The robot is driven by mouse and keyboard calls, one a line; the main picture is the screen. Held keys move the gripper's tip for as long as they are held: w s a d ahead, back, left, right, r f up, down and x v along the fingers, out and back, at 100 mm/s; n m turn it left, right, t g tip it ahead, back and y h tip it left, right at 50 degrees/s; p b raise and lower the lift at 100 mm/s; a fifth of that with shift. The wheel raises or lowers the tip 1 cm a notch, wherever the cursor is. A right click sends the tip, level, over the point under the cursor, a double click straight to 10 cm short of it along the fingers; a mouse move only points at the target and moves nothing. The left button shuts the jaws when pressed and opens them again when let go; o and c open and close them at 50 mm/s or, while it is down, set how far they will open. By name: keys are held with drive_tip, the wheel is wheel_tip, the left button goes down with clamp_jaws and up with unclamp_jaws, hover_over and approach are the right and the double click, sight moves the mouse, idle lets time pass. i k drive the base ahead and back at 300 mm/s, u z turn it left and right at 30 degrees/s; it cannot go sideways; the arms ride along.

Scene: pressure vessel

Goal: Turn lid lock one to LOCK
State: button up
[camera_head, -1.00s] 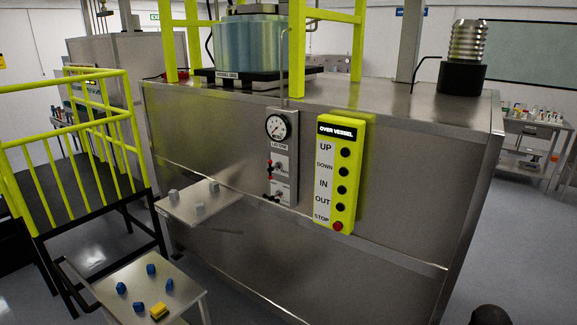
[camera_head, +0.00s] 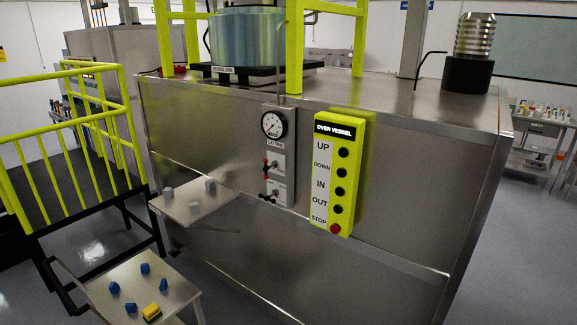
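A grey lid panel (camera_head: 279,160) is on the front of the steel cabinet. It carries a round dial gauge (camera_head: 274,124) at its top and two small switches below. My gripper is not in view.
A yellow OVER VESSEL button box (camera_head: 338,175) hangs right of the panel on the steel cabinet (camera_head: 420,180). A small shelf (camera_head: 193,205) with grey pieces juts out at left. A low table (camera_head: 135,280) holds blue pieces and a yellow block (camera_head: 151,312). Yellow railings (camera_head: 75,130) stand left.

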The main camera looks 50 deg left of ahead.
sight(266, 168)
drive_tip(key=z, duration=1.3)
drive_tip(key=k, duration=1.35)
drive_tip(key=u, duration=1.85)
